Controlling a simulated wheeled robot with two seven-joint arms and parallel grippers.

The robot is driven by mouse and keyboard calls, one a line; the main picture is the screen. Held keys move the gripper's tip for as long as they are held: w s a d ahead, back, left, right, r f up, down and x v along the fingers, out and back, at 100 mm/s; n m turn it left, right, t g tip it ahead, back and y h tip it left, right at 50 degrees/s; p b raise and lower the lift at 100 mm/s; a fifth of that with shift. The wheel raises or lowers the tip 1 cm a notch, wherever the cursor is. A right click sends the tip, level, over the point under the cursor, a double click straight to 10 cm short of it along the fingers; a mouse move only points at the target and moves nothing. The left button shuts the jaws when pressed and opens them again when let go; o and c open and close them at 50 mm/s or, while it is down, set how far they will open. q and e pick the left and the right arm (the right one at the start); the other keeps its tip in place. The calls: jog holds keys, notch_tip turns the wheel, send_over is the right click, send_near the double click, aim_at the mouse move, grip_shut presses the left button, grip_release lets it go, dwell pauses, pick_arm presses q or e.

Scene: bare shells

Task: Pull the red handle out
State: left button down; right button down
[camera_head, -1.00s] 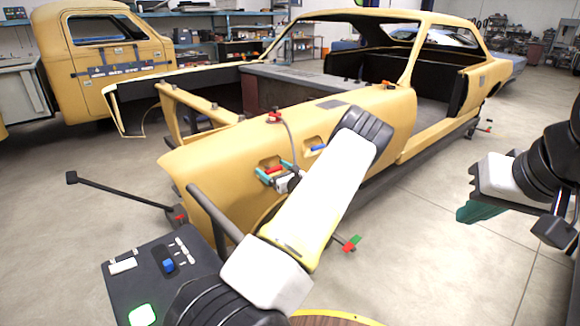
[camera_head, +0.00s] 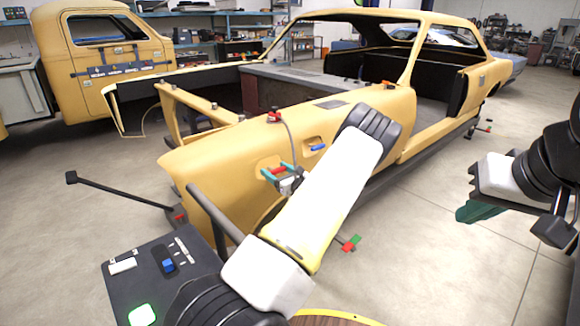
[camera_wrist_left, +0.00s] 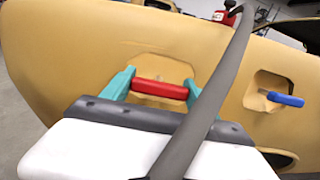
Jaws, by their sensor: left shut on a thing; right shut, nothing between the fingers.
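The red handle (camera_head: 279,168) is at the side of the yellow car shell's front fender (camera_head: 228,148). My left gripper (camera_head: 278,170) has its teal fingers closed on the two ends of the handle. In the left wrist view the red handle (camera_wrist_left: 160,89) lies level between the teal fingertips of my left gripper (camera_wrist_left: 158,88), in front of a shallow recess in the yellow panel. How far it stands out from the panel is hard to tell. My right gripper (camera_head: 476,213) is shut and empty, at the right, away from the car.
A blue handle (camera_head: 318,147) sits in another recess right of the red one. A red clamp (camera_head: 274,116) is on the fender top, and a dark grey bar (camera_wrist_left: 205,105) crosses the wrist view. A black control box (camera_head: 150,275) stands at lower left.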

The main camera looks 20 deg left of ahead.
pick_arm(q)
jog(key=shift+s+d, duration=0.1)
jog(key=shift+c, duration=1.1)
grip_release()
jog(key=v, duration=0.8)
